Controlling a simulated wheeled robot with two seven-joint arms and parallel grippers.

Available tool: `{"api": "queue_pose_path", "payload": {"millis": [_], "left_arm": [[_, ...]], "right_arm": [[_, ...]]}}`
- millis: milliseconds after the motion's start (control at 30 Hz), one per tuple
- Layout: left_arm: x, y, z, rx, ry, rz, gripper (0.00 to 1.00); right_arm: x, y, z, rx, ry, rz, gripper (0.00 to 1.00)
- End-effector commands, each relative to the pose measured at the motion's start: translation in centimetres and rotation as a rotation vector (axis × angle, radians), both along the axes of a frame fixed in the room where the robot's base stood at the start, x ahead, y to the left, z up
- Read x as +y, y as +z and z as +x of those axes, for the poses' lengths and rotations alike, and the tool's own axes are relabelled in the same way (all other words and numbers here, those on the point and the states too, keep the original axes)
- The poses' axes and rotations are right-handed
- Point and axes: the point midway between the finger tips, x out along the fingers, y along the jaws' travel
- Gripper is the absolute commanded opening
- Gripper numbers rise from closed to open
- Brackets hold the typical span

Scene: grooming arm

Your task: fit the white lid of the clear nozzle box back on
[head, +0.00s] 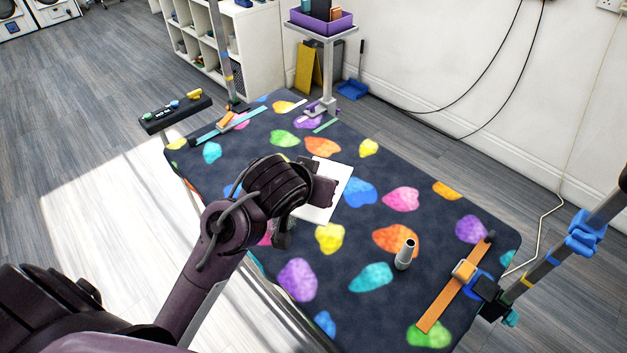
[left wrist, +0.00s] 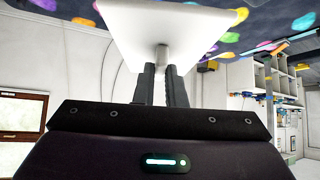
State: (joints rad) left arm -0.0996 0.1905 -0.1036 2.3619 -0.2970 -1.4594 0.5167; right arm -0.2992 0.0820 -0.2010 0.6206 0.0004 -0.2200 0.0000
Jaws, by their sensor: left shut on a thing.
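The white lid (head: 338,193) is a flat white plate above the middle of the table, partly hidden behind my left gripper (head: 320,192). In the left wrist view the lid (left wrist: 165,22) spreads across the top, and a small white knob sticks out from it. The fingers of my left gripper (left wrist: 162,80) are shut on that knob. The clear nozzle box cannot be made out; the lid and my arm cover that part of the table. Whether the lid touches anything beneath it cannot be told. My right gripper is not in view.
A grey nozzle (head: 405,254) stands on the patterned table mat (head: 370,215) right of the lid. An orange strap (head: 446,300) lies near the right edge, beside a post with blue clamps (head: 582,235). A purple bin (head: 320,22) stands beyond the far end. The mat around the nozzle is clear.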

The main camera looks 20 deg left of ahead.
Motion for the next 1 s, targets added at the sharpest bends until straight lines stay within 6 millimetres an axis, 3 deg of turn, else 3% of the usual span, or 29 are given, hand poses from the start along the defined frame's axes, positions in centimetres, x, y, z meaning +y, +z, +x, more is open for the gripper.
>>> {"api": "queue_pose_path", "payload": {"millis": [533, 800, 1000], "left_arm": [[-1.5, -1.5, 1.8, -0.004, 0.09, 0.014, 0.0], [-2.0, -3.9, 3.3, -0.008, 0.248, 0.013, 0.0], [-1.1, -6.2, 4.4, -0.009, 0.422, 0.01, 0.0]], "right_arm": [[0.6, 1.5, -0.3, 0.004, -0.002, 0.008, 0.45], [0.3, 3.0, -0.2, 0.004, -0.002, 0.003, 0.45], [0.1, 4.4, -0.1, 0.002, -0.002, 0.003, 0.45]]}}
